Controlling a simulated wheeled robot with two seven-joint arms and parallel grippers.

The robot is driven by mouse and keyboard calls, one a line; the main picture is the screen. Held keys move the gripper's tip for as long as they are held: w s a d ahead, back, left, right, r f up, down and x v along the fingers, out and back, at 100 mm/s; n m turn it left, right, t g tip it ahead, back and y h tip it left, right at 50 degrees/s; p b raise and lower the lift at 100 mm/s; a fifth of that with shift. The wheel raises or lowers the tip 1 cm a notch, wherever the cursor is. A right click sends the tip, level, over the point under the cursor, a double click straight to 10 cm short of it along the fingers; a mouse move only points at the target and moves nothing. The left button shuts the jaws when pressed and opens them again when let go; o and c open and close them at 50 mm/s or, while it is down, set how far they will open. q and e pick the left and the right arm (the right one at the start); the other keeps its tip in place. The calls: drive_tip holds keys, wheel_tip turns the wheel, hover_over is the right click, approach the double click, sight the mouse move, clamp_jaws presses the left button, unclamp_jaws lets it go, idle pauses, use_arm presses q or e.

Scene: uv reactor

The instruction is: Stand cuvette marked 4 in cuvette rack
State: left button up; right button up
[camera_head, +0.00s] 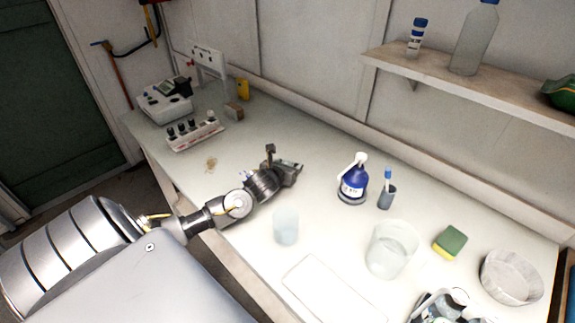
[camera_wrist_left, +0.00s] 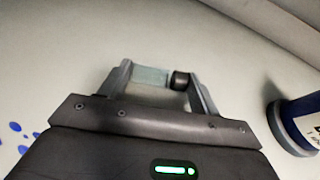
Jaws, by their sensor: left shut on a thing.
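My left gripper (camera_head: 284,161) is over the middle of the bench in the head view. In the left wrist view its two fingers (camera_wrist_left: 158,78) are shut on a clear, greenish cuvette (camera_wrist_left: 150,77) with a dark cap, lying crosswise between them. No number can be read on it. The cuvette rack (camera_head: 196,136), a pale block with several dark-capped pieces in it, stands at the back left of the bench, apart from the gripper.
A white instrument (camera_head: 166,101) stands behind the rack. A blue bottle (camera_head: 353,182), a cup with a brush (camera_head: 386,197), a beaker (camera_head: 391,250), a frosted cup (camera_head: 286,226) and a sponge (camera_head: 450,243) are to the right.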

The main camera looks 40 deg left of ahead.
use_arm(q)
drive_tip(key=shift+f, duration=0.2)
drive_tip(key=o, duration=1)
drive_tip(key=shift+r, duration=0.1)
